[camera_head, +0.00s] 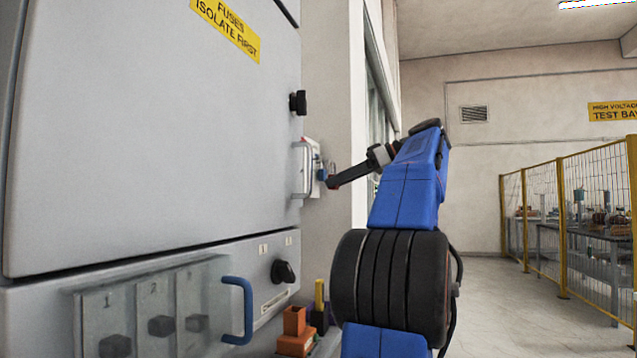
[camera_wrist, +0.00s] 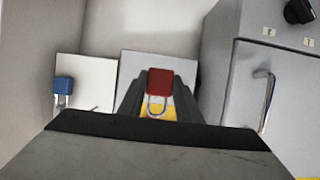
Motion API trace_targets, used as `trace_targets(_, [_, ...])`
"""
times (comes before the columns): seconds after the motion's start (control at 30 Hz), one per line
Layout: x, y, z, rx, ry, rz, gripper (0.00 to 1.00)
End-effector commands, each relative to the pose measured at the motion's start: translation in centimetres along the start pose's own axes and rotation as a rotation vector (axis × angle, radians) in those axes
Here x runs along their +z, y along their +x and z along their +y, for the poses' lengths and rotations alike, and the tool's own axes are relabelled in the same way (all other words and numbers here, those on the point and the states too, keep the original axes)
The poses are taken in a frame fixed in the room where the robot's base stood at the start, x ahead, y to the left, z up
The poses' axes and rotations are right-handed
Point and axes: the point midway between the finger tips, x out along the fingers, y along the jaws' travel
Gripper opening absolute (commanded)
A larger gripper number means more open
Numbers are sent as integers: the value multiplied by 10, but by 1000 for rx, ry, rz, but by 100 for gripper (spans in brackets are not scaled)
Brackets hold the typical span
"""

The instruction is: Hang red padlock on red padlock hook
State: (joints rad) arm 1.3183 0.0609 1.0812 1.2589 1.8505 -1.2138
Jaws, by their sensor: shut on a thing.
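My gripper (camera_wrist: 158,98) is shut on the red padlock (camera_wrist: 159,81) in the wrist view. The padlock's silver shackle shows below its red body in that picture. Behind it is a pale plate (camera_wrist: 130,64) with a yellow patch near its lower part. I cannot make out the red padlock hook; the padlock and fingers cover part of the plate. In the head view my gripper (camera_head: 333,181) is beside the wall panel at the cabinet's right edge. The red padlock cannot be told apart there.
A blue padlock (camera_wrist: 63,86) hangs at another pale plate (camera_wrist: 92,72) on the left in the wrist view. The grey cabinet (camera_head: 150,130) has a protruding handle (camera_head: 304,170) close to my gripper. Orange blocks (camera_head: 295,330) stand low by the cabinet.

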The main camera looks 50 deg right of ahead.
Motion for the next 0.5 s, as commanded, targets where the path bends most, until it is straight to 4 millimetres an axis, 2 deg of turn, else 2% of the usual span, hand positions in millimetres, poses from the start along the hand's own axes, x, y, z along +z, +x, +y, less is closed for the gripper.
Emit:
trace_targets(0.03, [5, -12, 1, 4, 2, 0, 7])
trace_targets(0.2, [16, -40, 0, 3, 0, 0, 7])
trace_targets(0.5, [27, -67, 0, 1, 0, 1, 7])
